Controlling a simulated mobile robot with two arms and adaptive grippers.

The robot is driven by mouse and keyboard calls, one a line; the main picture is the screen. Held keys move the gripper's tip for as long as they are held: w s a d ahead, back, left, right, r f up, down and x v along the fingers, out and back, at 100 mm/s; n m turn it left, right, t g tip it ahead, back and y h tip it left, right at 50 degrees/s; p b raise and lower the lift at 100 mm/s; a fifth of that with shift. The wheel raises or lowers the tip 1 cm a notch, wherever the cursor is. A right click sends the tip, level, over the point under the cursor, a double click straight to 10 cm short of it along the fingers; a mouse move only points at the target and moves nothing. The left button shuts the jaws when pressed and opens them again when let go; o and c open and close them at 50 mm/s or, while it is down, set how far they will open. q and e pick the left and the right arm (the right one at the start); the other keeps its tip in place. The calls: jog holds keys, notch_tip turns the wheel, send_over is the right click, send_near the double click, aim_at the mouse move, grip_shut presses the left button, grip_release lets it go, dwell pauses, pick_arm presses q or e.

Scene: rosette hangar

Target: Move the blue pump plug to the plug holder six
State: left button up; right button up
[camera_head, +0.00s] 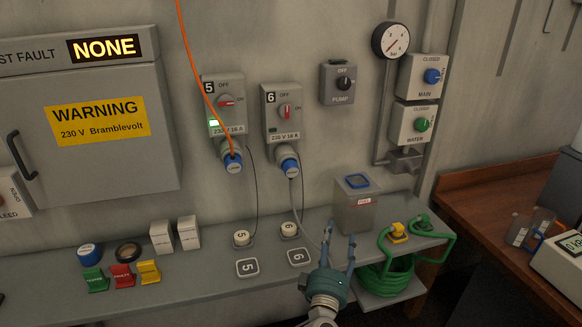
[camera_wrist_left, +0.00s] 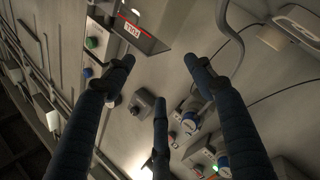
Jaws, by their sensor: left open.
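A blue plug (camera_head: 289,165) with a grey cable sits in wall socket 6 (camera_head: 284,115); it also shows in the left wrist view (camera_wrist_left: 190,122). Its cable drops to the bench behind my left gripper. My left gripper (camera_head: 338,247) is open and empty, fingers pointing up, low in front of the bench and right of plate 6. My right gripper is not in view.
Socket 5 (camera_head: 222,110) holds a blue plug with an orange cable (camera_head: 192,60) rising across the wall. Coloured items and boxes stand left on the bench (camera_head: 200,272).

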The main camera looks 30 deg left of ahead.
aim_at(293, 173)
pick_arm(q)
jog(key=s+a+r+n+g+y+p, duration=0.1)
jog(key=s+a+r+n+g+y, duration=0.1)
jog(key=a+r+n+g+y, duration=0.3)
jog(key=a+r+n+y, duration=0.3)
jog(key=a+r+n, duration=0.1)
jog(key=r+n, duration=0.3)
jog(key=shift+s+a+r+n+g+y, duration=0.3)
jog(key=shift+s+a+r+n, duration=0.1)
jog(key=shift+r, duration=0.15)
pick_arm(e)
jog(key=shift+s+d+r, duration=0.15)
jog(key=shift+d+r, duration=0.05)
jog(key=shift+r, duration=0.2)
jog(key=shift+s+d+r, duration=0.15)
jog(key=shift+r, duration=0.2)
pick_arm(q)
jog(key=shift+w, duration=0.1)
jog(key=shift+b+x, duration=0.45)
jog(key=shift+x, duration=4.05)
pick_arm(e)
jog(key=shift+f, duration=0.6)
pick_arm(q)
jog(key=shift+p, duration=0.3)
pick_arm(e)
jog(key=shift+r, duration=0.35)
